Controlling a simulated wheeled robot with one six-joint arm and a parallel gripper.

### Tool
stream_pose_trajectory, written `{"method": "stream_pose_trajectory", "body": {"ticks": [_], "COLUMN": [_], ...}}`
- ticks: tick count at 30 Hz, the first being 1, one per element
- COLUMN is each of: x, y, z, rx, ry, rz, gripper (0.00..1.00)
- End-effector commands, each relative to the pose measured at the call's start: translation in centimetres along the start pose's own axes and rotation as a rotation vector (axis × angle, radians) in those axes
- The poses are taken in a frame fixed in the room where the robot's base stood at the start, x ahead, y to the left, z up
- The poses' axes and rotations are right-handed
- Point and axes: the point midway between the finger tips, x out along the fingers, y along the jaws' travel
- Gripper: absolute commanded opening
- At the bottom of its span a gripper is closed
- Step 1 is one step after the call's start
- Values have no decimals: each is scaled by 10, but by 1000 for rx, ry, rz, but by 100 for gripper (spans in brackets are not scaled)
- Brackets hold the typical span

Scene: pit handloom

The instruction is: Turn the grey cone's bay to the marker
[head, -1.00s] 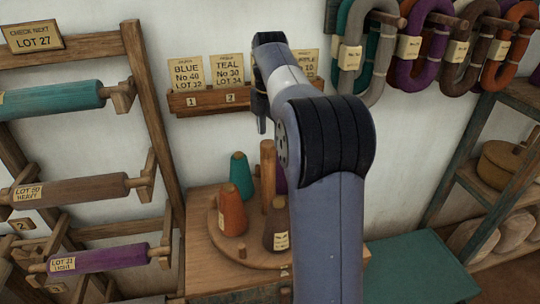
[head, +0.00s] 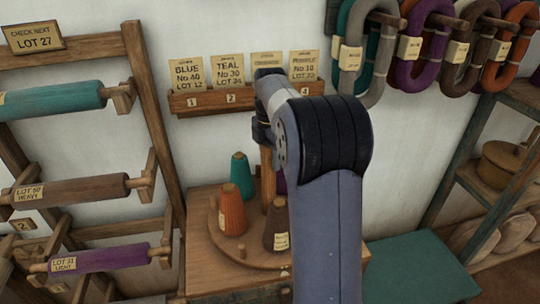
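The round wooden turntable (head: 215,245) stands on a wooden chest, with a wooden post (head: 267,185) rising from its middle. A teal cone (head: 242,175), an orange cone (head: 232,210) and a dark brown cone (head: 276,226) with a label stand on it. A purple cone (head: 281,182) shows partly behind my arm. I see no grey cone; my arm hides the turntable's right side. A small pale mark (head: 284,272) at the front edge may be the marker. My gripper (head: 264,143) is over the post's top; its fingers are too small and dark to read, and contact is unclear.
A card rack (head: 210,102) with lot cards is on the wall behind. A rack with teal, brown and purple rolls (head: 95,258) stands at left. Yarn hanks (head: 375,55) hang at upper right above shelves (head: 495,170). A green-topped surface (head: 415,265) is clear at right.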

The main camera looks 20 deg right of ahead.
Motion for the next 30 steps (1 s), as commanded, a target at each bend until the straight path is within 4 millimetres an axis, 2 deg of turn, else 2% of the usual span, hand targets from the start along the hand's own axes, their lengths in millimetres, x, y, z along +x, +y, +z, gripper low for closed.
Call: {"method": "stream_pose_trajectory", "body": {"ticks": [2, 17, 25, 30], "x": [0, 0, 0, -1], "y": [0, 0, 2, 6], "z": [0, 0, -5, -20], "rx": [0, 0, 6, 24], "ry": [0, 0, 0, 0], "rz": [0, -1, -1, -1], "gripper": [40, 0, 0, 0]}}
